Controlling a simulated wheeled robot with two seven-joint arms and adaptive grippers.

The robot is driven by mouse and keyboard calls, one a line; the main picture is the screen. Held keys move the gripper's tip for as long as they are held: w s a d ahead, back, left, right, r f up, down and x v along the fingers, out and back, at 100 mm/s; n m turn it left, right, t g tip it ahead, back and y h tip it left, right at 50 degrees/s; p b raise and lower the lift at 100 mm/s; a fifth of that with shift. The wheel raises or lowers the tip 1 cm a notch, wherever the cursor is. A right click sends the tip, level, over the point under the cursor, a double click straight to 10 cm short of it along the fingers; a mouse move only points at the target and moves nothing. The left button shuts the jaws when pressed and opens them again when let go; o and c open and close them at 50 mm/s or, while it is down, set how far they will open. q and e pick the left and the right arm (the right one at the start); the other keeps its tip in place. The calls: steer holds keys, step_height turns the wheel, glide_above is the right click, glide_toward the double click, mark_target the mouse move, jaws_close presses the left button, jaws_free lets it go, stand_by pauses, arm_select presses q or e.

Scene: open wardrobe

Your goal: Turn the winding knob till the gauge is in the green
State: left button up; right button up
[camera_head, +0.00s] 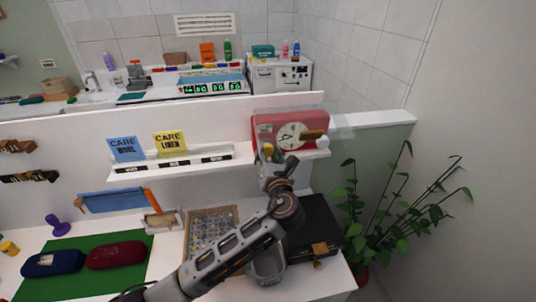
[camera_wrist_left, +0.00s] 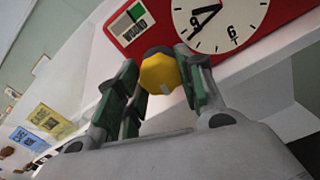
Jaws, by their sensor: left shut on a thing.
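The red clock unit (camera_head: 288,128) stands on the white shelf at centre right in the head view. In the left wrist view its white clock face (camera_wrist_left: 222,20) and a small gauge window (camera_wrist_left: 131,24) with a green part show; I cannot read the pointer's place for sure. The yellow winding knob (camera_wrist_left: 160,72) sits at the unit's lower edge. My left gripper (camera_head: 268,156) reaches up to it, and in the left wrist view its fingers (camera_wrist_left: 160,80) are shut on the knob, one on each side. My right gripper is not in view.
Blue and yellow care cards (camera_head: 170,143) stand on the shelf (camera_head: 190,167) left of the unit. Below are a tray of small items (camera_head: 211,232), a black box (camera_head: 312,226) and a green mat (camera_head: 78,276) with two cases. A plant (camera_head: 400,215) stands at right.

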arm_select(q)
steer(key=shift+f, duration=0.25)
steer(key=o, duration=1)
steer(key=shift+r, duration=0.15)
steer(key=shift+n, duration=0.3)
